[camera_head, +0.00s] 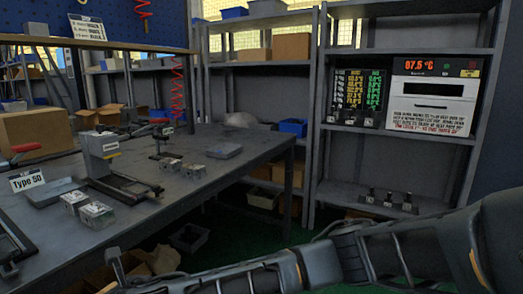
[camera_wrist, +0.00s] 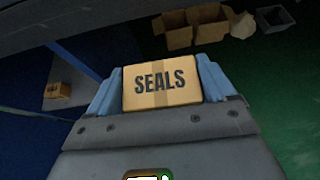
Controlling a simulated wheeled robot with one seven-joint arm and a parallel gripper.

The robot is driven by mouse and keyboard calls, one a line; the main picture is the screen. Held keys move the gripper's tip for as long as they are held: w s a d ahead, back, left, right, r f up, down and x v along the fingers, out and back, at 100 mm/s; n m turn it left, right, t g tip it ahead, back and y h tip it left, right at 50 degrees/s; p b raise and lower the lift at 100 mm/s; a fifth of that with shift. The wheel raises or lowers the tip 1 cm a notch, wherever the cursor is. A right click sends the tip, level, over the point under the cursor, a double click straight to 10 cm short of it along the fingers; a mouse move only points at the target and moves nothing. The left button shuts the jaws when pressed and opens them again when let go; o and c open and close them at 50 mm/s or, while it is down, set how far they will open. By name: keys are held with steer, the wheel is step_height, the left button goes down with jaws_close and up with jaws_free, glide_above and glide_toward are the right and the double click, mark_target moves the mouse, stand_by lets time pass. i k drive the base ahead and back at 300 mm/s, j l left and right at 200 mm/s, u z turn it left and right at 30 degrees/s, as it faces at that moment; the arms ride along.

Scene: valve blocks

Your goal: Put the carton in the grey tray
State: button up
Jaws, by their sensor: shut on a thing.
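The carton (camera_wrist: 161,92), tan with a tape strip and the word SEALS, is between the blue fingers of my gripper (camera_wrist: 160,70) in the wrist view. The gripper is shut on it, with a finger against each side. In the head view my arm runs along the bottom edge, and I cannot make out the carton there. A small shallow grey tray (camera_head: 224,151) lies on the dark workbench (camera_head: 215,178) near its far right end.
A clamp fixture (camera_head: 101,153) and several small clear-and-metal blocks (camera_head: 96,214) stand on the bench. A blue bin (camera_head: 293,127) sits on the shelves behind. Open cardboard boxes (camera_wrist: 190,27) lie on the floor. Bare bench top surrounds the small tray's right side.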

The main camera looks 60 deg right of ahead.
mark_target(228, 151)
steer(key=i+l+z, duration=0.15)
steer(key=l+z, duration=0.25)
steer(key=i+l+z, duration=0.15)
steer(key=z, duration=0.2)
steer(key=i+l+z, duration=0.2)
steer(key=z, duration=0.2)
steer(key=i, duration=0.05)
